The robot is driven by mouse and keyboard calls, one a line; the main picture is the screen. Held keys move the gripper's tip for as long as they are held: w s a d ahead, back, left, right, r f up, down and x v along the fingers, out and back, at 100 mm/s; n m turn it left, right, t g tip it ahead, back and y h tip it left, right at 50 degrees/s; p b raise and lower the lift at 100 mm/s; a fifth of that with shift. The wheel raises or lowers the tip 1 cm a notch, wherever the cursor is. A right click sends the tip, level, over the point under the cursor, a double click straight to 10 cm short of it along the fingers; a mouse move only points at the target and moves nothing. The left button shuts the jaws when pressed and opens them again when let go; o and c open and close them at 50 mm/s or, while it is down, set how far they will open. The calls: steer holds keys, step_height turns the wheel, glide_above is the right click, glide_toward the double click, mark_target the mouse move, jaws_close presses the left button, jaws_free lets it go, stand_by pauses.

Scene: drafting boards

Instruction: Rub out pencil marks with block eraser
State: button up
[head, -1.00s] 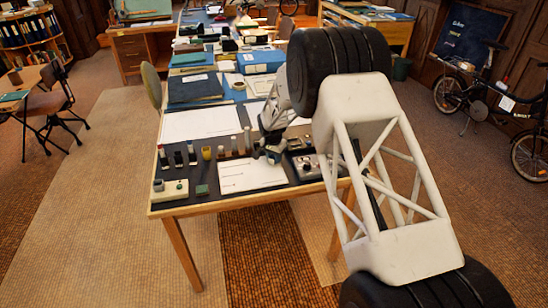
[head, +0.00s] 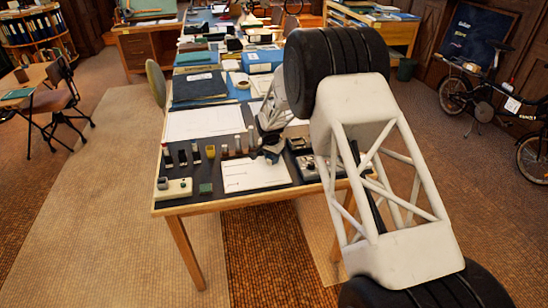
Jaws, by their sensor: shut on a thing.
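A white sheet (head: 245,177) with faint dark marks lies near the front edge of the drafting table, in the head view. My gripper (head: 271,155) is at the sheet's far right corner, pointing down. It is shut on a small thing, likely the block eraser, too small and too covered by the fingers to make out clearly. I cannot tell whether that thing touches the sheet. My own arm's pale lattice link and black joints hide the table's right side.
A pale box with a round knob (head: 173,189) and a small green block (head: 206,189) are left of the sheet. Several small upright items stand behind it. A dark device with a dial (head: 309,165) is to the right. A larger white sheet (head: 205,124) lies farther back.

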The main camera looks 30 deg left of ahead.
mark_target(266, 163)
steer(key=shift+s+a, duration=0.2)
steer(key=shift+s+a, duration=0.75)
steer(key=shift+s+a+f, duration=0.1)
steer(key=shift+s+a, duration=0.2)
steer(key=shift+s, duration=0.05)
steer(key=shift+w+d, duration=0.15)
stand_by(0.5)
steer(key=shift+w+d, duration=1)
steer(key=shift+d, duration=0.05)
steer(key=shift+w+d, duration=0.45)
steer(key=shift+w, duration=0.05)
steer(key=shift+w+d, duration=0.45)
steer(key=shift+d, duration=0.05)
steer(key=shift+s+a, duration=0.1)
steer(key=shift+a, duration=0.05)
stand_by(0.4)
